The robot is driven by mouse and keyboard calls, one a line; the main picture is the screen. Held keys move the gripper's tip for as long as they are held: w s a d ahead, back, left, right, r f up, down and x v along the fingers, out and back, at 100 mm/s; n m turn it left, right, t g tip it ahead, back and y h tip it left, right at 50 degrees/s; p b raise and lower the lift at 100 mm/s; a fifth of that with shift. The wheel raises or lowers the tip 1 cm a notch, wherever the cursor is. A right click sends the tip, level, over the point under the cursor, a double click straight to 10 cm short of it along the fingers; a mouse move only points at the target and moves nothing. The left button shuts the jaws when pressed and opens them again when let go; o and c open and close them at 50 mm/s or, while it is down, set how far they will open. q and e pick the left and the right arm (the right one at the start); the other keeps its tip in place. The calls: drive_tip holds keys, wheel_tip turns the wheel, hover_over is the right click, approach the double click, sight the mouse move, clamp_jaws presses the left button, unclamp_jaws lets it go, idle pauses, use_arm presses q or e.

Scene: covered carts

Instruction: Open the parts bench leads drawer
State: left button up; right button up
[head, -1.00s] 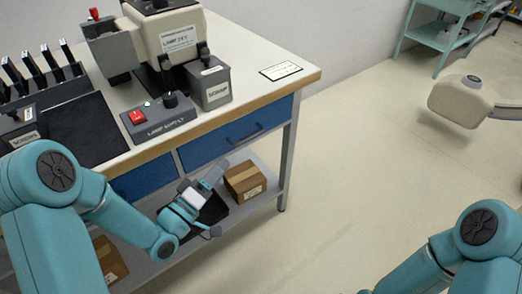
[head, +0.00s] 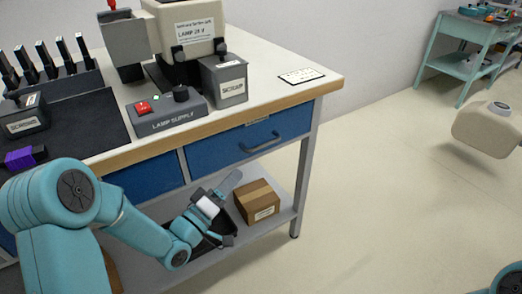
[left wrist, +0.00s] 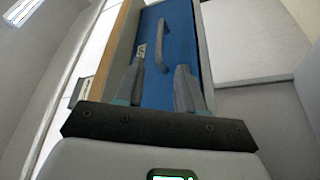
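The blue drawer (head: 230,147) under the right end of the bench top looks shut. It has a dark bar handle (head: 262,145) and a small label on its upper edge, too small to read. My left gripper (head: 232,209) is open and empty, below and in front of this drawer, apart from the handle. In the left wrist view, the blue drawer front (left wrist: 183,50) and its handle (left wrist: 163,46) show beyond the two spread fingers (left wrist: 160,76), with the handle roughly between them. My right gripper is out of view.
The bench top (head: 262,88) holds a lamp supply box (head: 168,115), a scrap bin (head: 226,82) and a label card (head: 301,76). A cardboard box (head: 257,203) stands on the lower shelf near my left gripper.

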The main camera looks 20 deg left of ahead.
sight(260, 147)
use_arm(q)
drive_tip(key=x, duration=1.2)
drive_tip(key=shift+w, duration=0.25)
clamp_jaws()
